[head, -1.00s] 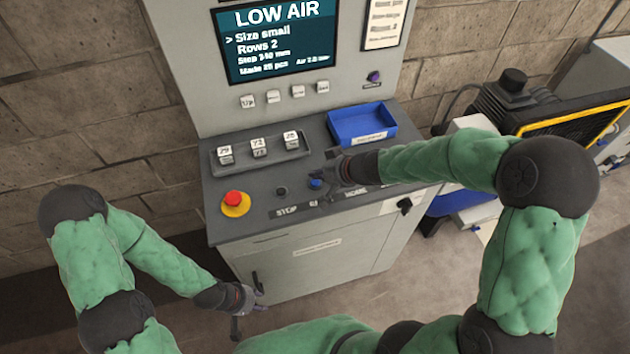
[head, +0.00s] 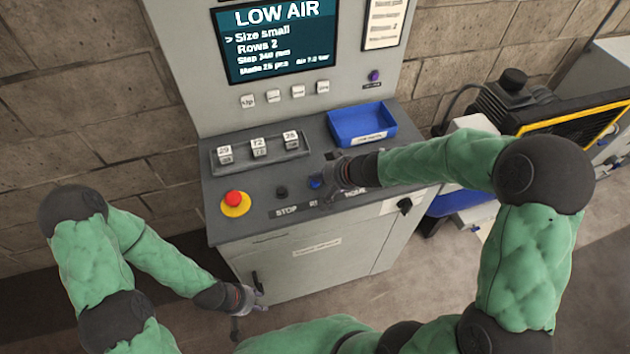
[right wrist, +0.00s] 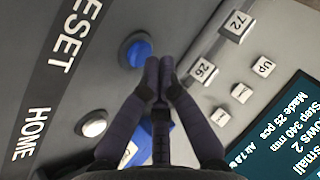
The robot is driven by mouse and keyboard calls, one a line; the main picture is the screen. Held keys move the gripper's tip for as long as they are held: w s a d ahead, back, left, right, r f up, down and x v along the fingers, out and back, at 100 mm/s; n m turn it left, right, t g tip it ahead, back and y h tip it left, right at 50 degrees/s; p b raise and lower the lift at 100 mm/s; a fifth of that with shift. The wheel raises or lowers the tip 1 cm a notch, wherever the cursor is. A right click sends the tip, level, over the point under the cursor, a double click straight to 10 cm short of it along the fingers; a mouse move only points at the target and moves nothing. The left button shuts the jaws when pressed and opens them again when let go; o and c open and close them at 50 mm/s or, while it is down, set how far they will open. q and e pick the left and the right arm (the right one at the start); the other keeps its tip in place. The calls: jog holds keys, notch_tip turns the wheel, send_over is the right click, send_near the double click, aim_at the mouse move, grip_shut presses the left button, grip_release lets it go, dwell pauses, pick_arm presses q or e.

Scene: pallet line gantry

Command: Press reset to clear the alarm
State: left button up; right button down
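The blue reset button (head: 315,183) is on the sloped desk of the grey console, partly hidden by my right gripper (head: 325,188) in the head view. In the right wrist view the blue button (right wrist: 138,52) sits in a dark ring by the RESET label (right wrist: 72,35). The right gripper's fingertips (right wrist: 160,66) are together with nothing between them, just beside the button in that picture; contact cannot be told. The screen (head: 278,42) reads LOW AIR. My left gripper (head: 252,304) hangs low before the cabinet, too small to judge its fingers.
A red emergency stop (head: 234,199) on a yellow base and a dark button (head: 281,192) are to the left. A white button (right wrist: 94,124) is by HOME. A blue tray (head: 362,124) and number blocks (head: 258,147) stand behind. A purple knob (head: 374,76) is beside the screen.

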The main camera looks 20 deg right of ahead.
aim_at(318, 183)
jog(key=shift+f, duration=0.4)
dwell(0.8)
jog(key=shift+r, duration=0.1)
jog(key=shift+r+p, duration=0.75)
jog(key=shift+p, duration=0.2)
jog(key=shift+r, duration=0.1)
notch_tip(318, 183, up, 5)
jog(key=p, duration=0.6)
dwell(0.8)
